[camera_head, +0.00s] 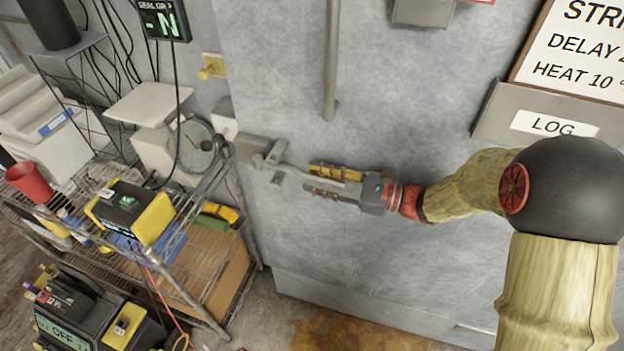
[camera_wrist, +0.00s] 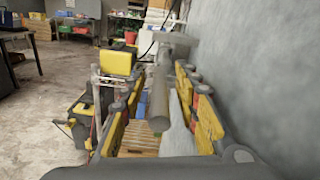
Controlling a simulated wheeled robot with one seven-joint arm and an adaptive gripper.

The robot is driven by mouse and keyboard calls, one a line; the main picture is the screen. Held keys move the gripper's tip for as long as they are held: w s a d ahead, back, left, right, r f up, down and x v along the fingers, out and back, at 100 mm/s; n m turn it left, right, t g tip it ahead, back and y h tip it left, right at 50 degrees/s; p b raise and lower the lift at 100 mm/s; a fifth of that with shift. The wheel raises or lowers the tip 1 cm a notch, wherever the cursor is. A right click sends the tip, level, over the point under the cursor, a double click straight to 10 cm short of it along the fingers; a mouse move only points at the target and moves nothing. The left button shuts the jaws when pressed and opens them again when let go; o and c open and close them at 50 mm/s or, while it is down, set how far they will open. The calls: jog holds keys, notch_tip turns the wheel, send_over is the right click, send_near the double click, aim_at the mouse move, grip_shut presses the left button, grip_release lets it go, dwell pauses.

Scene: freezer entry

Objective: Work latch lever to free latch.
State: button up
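The latch lever (camera_head: 292,171) is a grey metal bar. It runs from the latch body (camera_head: 255,150) at the left edge of the grey freezer door, slanting slightly down to the right. My gripper (camera_head: 312,180) reaches in from the right, with its yellow-padded fingers above and below the lever's free end. In the wrist view the lever (camera_wrist: 160,95) lies between the two fingers of my gripper (camera_wrist: 160,82), with visible gaps on both sides. The gripper looks open around the lever, not clamped on it. The latch's inner catch is hidden.
A vertical door handle (camera_head: 331,60) is above my gripper. A LOG holder (camera_head: 545,122) hangs at the right. A wire rack (camera_head: 190,262) with a round-dial scale (camera_head: 194,142) and a yellow-black box (camera_head: 130,212) stands left of the door. The door face below my arm is clear.

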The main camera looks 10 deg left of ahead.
jog(key=shift+a, duration=0.8)
jog(key=c, duration=0.3)
grip_shut()
